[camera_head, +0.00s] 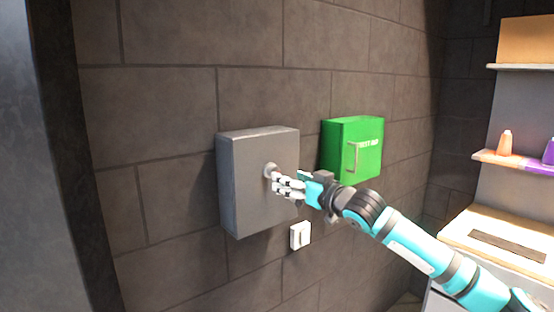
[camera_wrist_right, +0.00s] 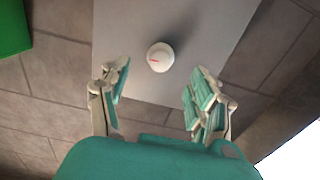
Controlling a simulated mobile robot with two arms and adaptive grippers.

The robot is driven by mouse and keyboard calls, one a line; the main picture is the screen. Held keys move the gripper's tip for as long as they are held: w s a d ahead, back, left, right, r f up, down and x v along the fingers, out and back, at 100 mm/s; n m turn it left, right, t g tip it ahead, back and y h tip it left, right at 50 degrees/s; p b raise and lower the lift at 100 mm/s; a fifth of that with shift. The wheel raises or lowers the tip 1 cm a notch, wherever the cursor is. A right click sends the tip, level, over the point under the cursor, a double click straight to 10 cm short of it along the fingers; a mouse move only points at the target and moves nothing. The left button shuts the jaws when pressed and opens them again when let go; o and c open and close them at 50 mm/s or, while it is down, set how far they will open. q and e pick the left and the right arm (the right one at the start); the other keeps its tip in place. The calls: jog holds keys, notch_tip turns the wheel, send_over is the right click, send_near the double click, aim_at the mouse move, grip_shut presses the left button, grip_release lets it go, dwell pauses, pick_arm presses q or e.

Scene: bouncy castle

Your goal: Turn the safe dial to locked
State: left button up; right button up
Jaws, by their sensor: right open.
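The grey safe (camera_head: 258,190) is a box fixed to the dark block wall. Its round dial (camera_head: 270,170) sits on the front face, partly behind my right gripper in the head view. In the right wrist view the dial (camera_wrist_right: 160,57) is a pale round knob with a short red mark pointing left, on the grey safe front (camera_wrist_right: 215,30). My right gripper (camera_head: 284,184) is close to the dial. In the wrist view its open fingers (camera_wrist_right: 158,92) stand either side and short of the dial, with nothing between them. Contact with the dial does not show. My left gripper is out of view.
A green first aid box (camera_head: 368,150) hangs on the wall right of the safe. A white switch (camera_head: 300,235) is below the safe. Shelves with an orange bottle (camera_head: 505,144) and a purple item (camera_head: 549,151) stand at the right, above a light counter (camera_head: 470,225).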

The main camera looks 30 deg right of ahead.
aim_at(273, 171)
jog(key=w+p, duration=0.2)
jog(key=w, duration=0.4)
jog(key=shift+a, duration=0.35)
jog(key=shift+w, duration=0.1)
jog(key=shift+c, duration=0.3)
jog(key=c, duration=1.1)
jog(key=shift+d+n+p, duration=0.15)
jog(key=shift+n+p, duration=5)
jog(key=shift+n, duration=3.85)
